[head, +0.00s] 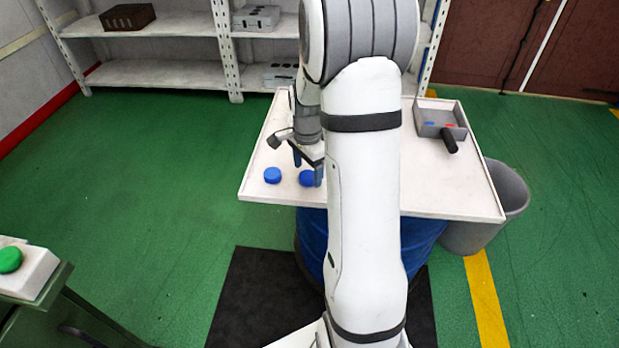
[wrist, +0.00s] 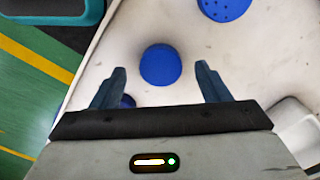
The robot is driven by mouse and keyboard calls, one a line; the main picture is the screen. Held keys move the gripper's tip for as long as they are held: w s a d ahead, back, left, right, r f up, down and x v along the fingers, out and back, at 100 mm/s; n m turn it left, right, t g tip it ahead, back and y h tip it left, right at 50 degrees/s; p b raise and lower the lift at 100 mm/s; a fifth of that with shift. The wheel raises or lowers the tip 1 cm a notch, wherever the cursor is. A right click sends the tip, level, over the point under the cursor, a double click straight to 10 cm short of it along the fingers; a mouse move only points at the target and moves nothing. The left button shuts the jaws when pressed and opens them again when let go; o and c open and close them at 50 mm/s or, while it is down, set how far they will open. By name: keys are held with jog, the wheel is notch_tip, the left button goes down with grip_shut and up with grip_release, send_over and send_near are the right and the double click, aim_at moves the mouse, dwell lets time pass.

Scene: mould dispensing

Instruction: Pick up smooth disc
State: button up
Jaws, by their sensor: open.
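A smooth blue disc (wrist: 160,65) lies flat on the white tabletop in the wrist view, in line with the gap between my fingers. My gripper (wrist: 160,68) is open and nothing is held in it. A second blue disc with small holes (wrist: 223,7) is cut off by the top edge. In the head view my gripper (head: 308,172) is low over the table beside a blue disc (head: 306,178), which a finger partly covers. Another blue disc (head: 272,175) lies to its left. I cannot match these discs between views.
A grey tray (head: 428,127) with small blue and red pieces and a black handle (head: 449,141) stands at the table's back right. A grey bin (head: 511,190) is at its right. My arm hides the table's middle. A green button (head: 9,259) is at lower left.

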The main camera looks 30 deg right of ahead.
jog(key=shift+f, duration=0.75)
jog(key=shift+c, duration=0.3)
jog(key=c, duration=1)
